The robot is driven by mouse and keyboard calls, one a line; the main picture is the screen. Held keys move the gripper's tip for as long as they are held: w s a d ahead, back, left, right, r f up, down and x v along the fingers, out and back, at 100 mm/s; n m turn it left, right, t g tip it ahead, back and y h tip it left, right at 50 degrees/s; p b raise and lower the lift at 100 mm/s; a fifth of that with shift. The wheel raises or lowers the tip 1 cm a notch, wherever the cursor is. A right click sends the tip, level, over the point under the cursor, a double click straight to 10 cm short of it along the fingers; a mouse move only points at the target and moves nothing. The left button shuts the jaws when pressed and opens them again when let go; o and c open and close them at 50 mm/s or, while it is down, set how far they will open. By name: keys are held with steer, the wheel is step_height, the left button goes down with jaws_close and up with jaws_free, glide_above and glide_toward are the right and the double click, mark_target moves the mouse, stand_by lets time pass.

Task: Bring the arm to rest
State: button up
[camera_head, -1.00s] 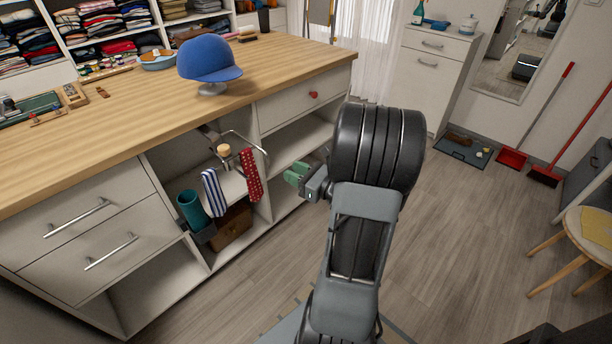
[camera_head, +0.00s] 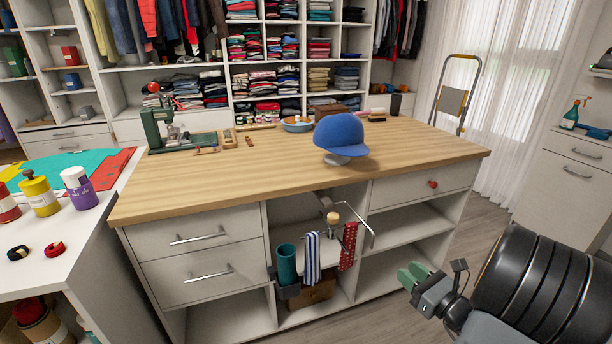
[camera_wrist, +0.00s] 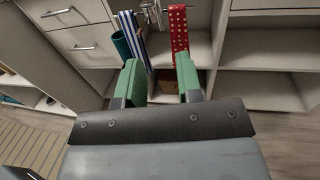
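My arm is at the lower right of the head view, with my gripper (camera_head: 413,277) in front of the counter's right-hand open shelves. In the wrist view, the two green fingers of my gripper (camera_wrist: 160,82) stand apart with nothing between them. Beyond them are a striped cloth (camera_wrist: 132,38) and a red dotted cloth (camera_wrist: 179,28) hanging on a rack at the counter's middle cubby. My gripper touches neither cloth in the views.
The wooden counter (camera_head: 250,180) bears a blue cap (camera_head: 340,130) on a stand and a green machine (camera_head: 165,130). A teal cup (camera_head: 287,264) sits beside the cloths. A white table (camera_head: 60,230) with paint bottles stands at left. Floor shows right of the counter.

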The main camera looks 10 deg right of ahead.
steer(key=s+a+n+g+y+p, duration=0.2)
steer(key=s+a+n+g+p, duration=0.45)
steer(key=a+n+g, duration=0.65)
steer(key=a+r+n+h+p, duration=0.3)
steer(key=r+n+p, duration=0.3)
steer(key=r+n, duration=0.3)
steer(key=a+r+n+h+p, duration=0.3)
steer(key=r+n+p, duration=0.4)
steer(key=r+n, duration=0.3)
step_height(320, 180, up, 4)
steer(key=shift+a+f+n+g+h, duration=0.2)
steer(key=shift+a+n+g+h, duration=0.15)
steer(key=shift+h, duration=0.45)
